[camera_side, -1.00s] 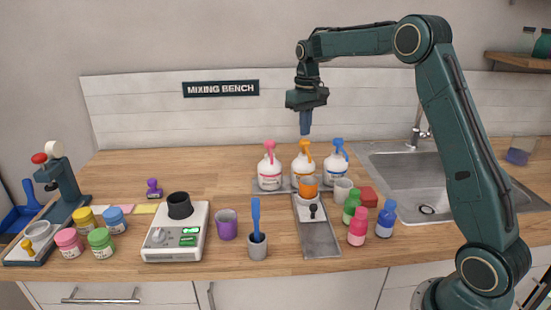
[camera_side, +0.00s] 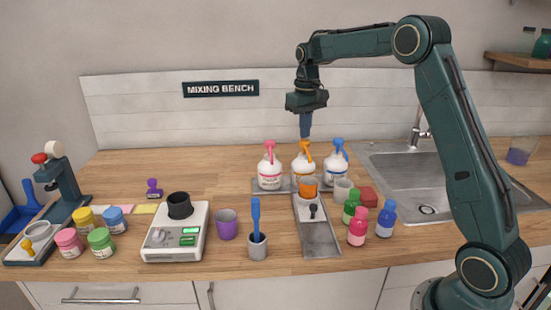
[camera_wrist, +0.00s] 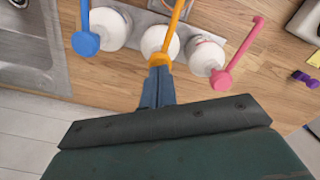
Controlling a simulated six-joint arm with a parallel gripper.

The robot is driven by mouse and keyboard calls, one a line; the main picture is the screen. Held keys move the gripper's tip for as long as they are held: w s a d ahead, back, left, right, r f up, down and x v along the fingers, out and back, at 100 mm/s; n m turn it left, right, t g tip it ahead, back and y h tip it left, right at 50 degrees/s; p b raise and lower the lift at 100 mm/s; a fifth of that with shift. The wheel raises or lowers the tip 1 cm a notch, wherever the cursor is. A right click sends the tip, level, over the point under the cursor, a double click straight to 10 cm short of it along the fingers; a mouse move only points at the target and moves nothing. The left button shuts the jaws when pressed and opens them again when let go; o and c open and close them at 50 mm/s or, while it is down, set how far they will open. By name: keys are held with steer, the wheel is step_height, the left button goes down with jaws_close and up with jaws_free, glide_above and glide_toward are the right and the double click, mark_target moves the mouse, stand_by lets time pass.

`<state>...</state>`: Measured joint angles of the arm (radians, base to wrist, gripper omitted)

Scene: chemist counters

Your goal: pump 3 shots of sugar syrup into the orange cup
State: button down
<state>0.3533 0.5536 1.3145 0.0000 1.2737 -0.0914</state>
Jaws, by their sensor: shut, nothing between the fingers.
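Three white pump bottles stand in a row on a grey tray: one with a pink pump (camera_side: 269,168), one with an orange pump (camera_side: 304,163) and one with a blue pump (camera_side: 338,163). Their labels are too small to read. The orange cup (camera_side: 308,188) stands in front of the orange-pump bottle, under its spout. My gripper (camera_side: 305,136) is shut and empty, pointing down at the orange pump head. In the wrist view my fingertips (camera_wrist: 158,72) overlap the orange pump head (camera_wrist: 160,59); contact is hard to tell.
A grey-white cup (camera_side: 342,189), a red block (camera_side: 368,196) and small green, pink and blue bottles stand right of the orange cup. The sink (camera_side: 425,180) is further right. A scale (camera_side: 176,233) and purple cup (camera_side: 227,224) stand left.

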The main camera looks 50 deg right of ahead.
steer(key=shift+f, duration=1.25)
steer(key=shift+r, duration=1.55)
steer(key=shift+f, duration=1.55)
steer(key=shift+r, duration=1.55)
steer(key=shift+f, duration=1.45)
steer(key=shift+r, duration=1.45)
